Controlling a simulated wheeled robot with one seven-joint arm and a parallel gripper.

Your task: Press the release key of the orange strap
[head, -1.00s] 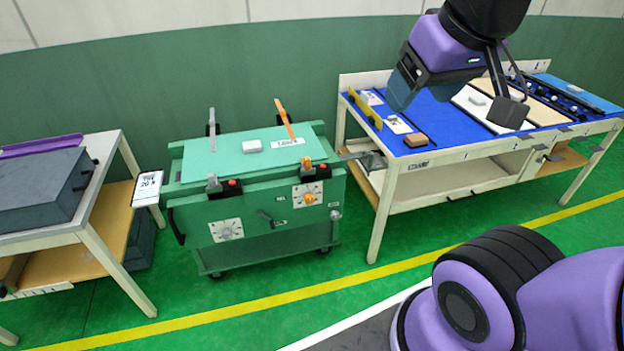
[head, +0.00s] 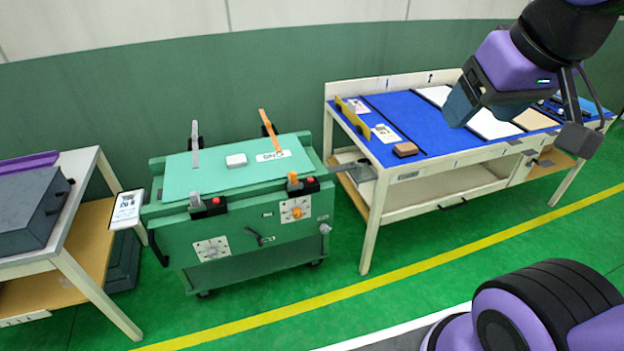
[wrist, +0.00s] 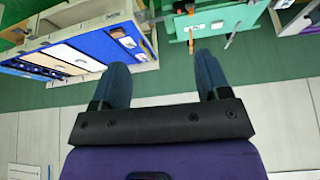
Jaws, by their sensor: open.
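At the front right edge, an orange piece (head: 293,179) sits beside a black block with a red key (head: 310,181). A grey strap (head: 195,145) stands at the back left, with a similar red key (head: 216,201) at the front left. My gripper (head: 462,108) is high up, right of the cart and in front of the blue-topped bench. In the wrist view my gripper (wrist: 161,72) is open and empty; the orange strap (wrist: 191,47) shows beyond its fingers.
The green cart (head: 175,184) carries a small light block (head: 236,160) and a label. A blue-topped bench (head: 440,135) stands to its right. A table with a dark grey case (head: 25,215) stands at left. Green floor is free in front, crossed by a yellow line (head: 380,265).

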